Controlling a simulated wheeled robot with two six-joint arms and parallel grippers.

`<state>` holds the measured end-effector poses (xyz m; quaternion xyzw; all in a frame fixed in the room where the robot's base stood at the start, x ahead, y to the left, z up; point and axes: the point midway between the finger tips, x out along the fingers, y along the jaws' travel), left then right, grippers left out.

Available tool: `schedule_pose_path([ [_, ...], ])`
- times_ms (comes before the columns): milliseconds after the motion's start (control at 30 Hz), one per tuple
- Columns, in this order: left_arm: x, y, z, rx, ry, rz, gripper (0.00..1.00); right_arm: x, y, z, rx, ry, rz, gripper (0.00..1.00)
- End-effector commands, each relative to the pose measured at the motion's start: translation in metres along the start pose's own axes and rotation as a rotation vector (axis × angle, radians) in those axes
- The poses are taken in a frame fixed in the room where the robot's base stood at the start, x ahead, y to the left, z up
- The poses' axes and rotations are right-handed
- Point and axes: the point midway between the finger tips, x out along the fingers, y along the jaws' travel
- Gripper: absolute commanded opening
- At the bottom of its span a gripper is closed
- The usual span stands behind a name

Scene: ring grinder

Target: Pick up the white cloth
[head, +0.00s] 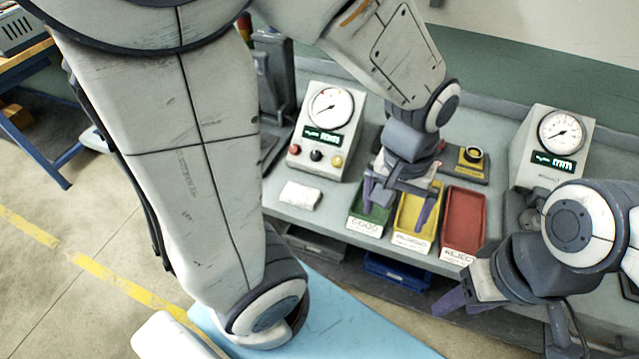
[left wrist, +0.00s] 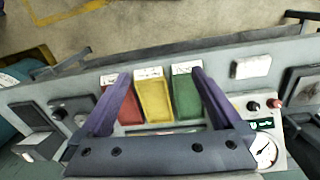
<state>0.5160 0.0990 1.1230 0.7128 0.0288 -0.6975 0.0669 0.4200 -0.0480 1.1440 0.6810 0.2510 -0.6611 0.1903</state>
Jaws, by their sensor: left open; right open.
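The white cloth (head: 301,196) is a small folded pad lying flat on the grey bench, left of the green tray and in front of the left gauge box. It also shows in the left wrist view (left wrist: 251,67), to the right of the fingers. My left gripper (head: 396,212) is open and empty above the colored trays, to the right of the cloth and apart from it. In the left wrist view its purple fingers (left wrist: 160,78) point toward the trays. My right gripper (head: 462,303) is open and empty near the bench's front edge at the lower right, far from the cloth.
Green (head: 369,216), yellow (head: 402,238) and red (head: 463,222) trays stand right of the cloth. A gauge box (head: 325,125) with buttons stands behind it; another (head: 549,150) stands at right. A dark machine stand (head: 275,85) is at left. The bench around the cloth is clear.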

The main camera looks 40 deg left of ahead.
Motion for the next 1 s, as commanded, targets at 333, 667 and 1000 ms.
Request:
schedule_pose_path([
  [333, 0.062, -0.187, -0.102, -1.263, 0.020, -0.049, 1.00, -0.001, 0.000, 0.000, 0.000, 0.000, 0.000, 0.50],
  [667, 0.096, -0.263, -0.100, -1.674, 0.028, -0.059, 1.00, -0.003, 0.000, 0.000, 0.000, 0.000, 0.000, 0.50],
  [1000, 0.139, -0.264, -0.100, -1.672, 0.031, -0.058, 1.00, -0.009, -0.001, 0.000, 0.001, 0.000, 0.000, 0.50],
])
